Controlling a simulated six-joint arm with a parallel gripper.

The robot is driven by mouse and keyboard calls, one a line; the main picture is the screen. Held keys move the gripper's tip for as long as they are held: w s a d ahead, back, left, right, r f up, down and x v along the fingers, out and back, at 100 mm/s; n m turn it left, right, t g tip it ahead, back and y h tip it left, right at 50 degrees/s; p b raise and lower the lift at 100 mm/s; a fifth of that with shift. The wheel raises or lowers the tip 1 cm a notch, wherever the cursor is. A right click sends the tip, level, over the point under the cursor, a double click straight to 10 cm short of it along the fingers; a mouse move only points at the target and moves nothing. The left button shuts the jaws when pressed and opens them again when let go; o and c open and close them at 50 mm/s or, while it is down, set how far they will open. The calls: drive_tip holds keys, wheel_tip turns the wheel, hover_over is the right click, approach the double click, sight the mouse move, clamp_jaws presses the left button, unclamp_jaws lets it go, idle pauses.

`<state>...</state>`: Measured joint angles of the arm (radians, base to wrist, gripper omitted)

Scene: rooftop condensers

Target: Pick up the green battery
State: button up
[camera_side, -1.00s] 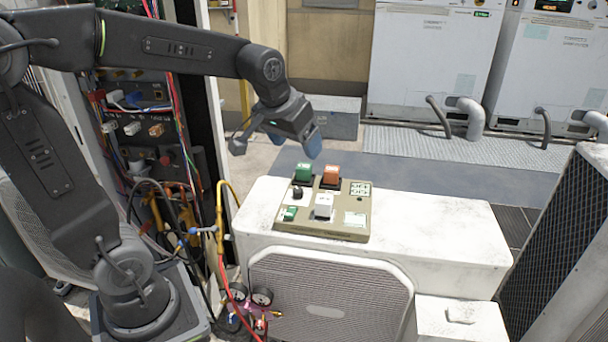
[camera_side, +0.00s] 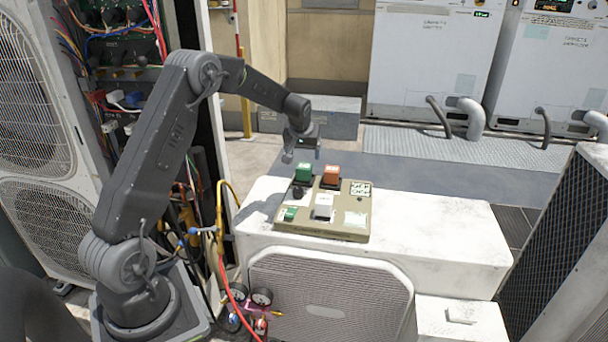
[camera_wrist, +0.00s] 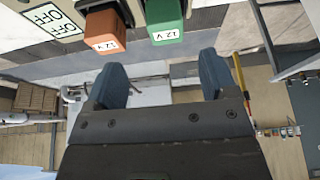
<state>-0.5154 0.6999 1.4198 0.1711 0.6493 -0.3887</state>
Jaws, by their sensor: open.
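The green battery (camera_side: 303,172) stands in the back left of a beige board, left of the orange battery (camera_side: 331,175). In the wrist view the green battery (camera_wrist: 166,20) is at the top, marked 12 V, with the orange battery (camera_wrist: 105,32) to its left. My gripper (camera_side: 303,155) is above and behind the green battery in the side view. In the wrist view my gripper (camera_wrist: 160,80) shows two blue fingers spread apart with nothing between them. The green battery lies beyond the fingertips, apart from them.
The beige board (camera_side: 275,219) lies on a white condenser unit (camera_side: 440,225). It also holds a white block (camera_side: 323,206), a black knob (camera_side: 298,192) and a small green piece (camera_side: 289,214). The right part of the unit's top is clear. A yellow hose (camera_side: 219,205) runs at its left.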

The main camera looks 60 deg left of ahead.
sight(304, 166)
drive_tip(key=x, duration=0.4)
drive_tip(key=shift+a+f, duration=0.1)
drive_tip(key=shift+f, duration=0.2)
drive_tip(key=shift+a+x, duration=0.2)
drive_tip(key=shift+x, duration=1.15)
drive_tip(key=shift+a+x, duration=0.2)
drive_tip(key=shift+x, duration=1.1)
drive_tip(key=shift+r, duration=0.1)
drive_tip(key=shift+c, duration=0.2)
drive_tip(key=c, duration=1)
drive_tip(key=shift+c, duration=0.4)
